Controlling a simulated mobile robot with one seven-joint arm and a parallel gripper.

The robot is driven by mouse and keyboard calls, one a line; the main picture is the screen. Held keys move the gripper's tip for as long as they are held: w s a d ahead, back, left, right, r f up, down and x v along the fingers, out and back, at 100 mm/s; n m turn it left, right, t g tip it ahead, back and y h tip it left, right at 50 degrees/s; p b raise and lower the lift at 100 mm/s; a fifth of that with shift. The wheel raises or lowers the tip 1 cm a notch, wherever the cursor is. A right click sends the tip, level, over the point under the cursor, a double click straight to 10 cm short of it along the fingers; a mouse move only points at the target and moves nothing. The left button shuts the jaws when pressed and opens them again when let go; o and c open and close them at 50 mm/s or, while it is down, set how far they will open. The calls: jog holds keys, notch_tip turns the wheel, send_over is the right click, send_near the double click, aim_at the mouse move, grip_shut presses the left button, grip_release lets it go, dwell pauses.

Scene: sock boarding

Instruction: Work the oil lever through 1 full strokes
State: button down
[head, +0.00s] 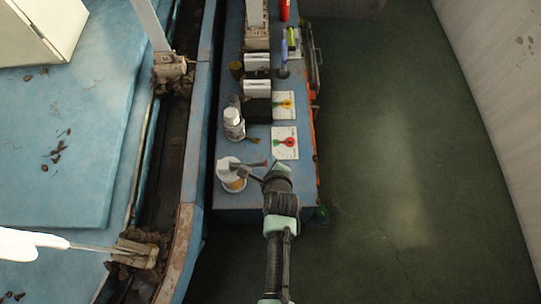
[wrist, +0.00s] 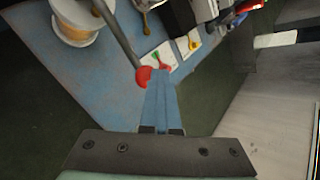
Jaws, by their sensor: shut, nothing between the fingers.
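The oil lever is a thin grey rod (wrist: 118,38) with a red ball knob (wrist: 143,76) at its end in the wrist view. It reaches out from a white round pot (wrist: 78,22) with a tan band, and the pot also shows at the near end of the bench in the head view (head: 231,178). My gripper (wrist: 161,80) is shut and empty, its blue fingers pressed together. Its tips appear just right of the red knob, and I cannot tell if they touch it. In the head view my gripper (head: 270,174) is beside the pot, partly hiding the lever's end.
The blue bench (head: 227,201) carries a card with a red mark (head: 285,143), a card with a yellow mark (head: 283,106), a white bottle (head: 233,124) and dark boxes. Open green floor (head: 390,180) lies to the right. A rusty-edged blue platform (head: 105,190) stands left.

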jog(key=shift+a+r+p, duration=0.2)
jog(key=shift+r+p, duration=0.95)
jog(key=shift+r, duration=0.15)
jog(key=shift+r, duration=0.1)
jog(key=r+p, duration=0.4)
jog(key=p, duration=0.1)
jog(key=shift+a+r, duration=0.3)
jog(key=shift+r, duration=0.05)
dwell(0.6)
